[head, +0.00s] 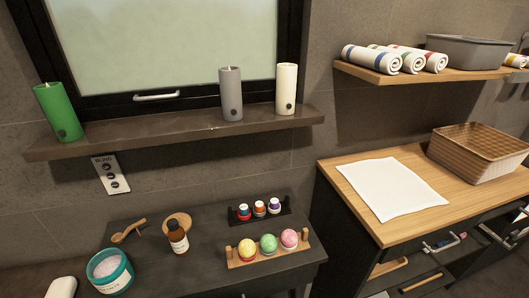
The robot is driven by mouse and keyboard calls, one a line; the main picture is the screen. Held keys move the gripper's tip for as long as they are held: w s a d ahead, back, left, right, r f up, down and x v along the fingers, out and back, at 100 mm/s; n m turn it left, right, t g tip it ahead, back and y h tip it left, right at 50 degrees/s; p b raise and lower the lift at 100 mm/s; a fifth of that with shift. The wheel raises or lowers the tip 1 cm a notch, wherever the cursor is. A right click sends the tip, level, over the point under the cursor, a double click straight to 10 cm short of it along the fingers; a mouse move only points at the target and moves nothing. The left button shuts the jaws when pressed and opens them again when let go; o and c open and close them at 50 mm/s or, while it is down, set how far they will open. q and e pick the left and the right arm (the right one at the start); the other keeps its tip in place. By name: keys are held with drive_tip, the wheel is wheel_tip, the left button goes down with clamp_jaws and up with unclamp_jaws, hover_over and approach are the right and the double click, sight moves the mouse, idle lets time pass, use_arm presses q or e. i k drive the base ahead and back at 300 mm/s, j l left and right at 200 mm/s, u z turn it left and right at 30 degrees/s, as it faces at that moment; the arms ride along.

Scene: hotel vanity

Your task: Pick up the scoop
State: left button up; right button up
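A small wooden scoop (127,232) lies on the dark vanity top at its left, with its bowl end toward the lower left and its handle toward the upper right. It lies just behind a teal jar (109,272) holding pale pinkish-white contents, and to the left of a brown bottle (178,239). Nothing touches the scoop that I can see. Neither of my grippers shows in the head view.
A round wooden piece (176,221) sits behind the bottle. A wooden rack (262,262) holds three coloured balls, and a dark rack (240,217) holds small bottles. A candle shelf (180,130) overhangs behind. A white object (62,288) is at the lower left.

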sight(117, 238)
drive_tip(key=u, duration=1.4)
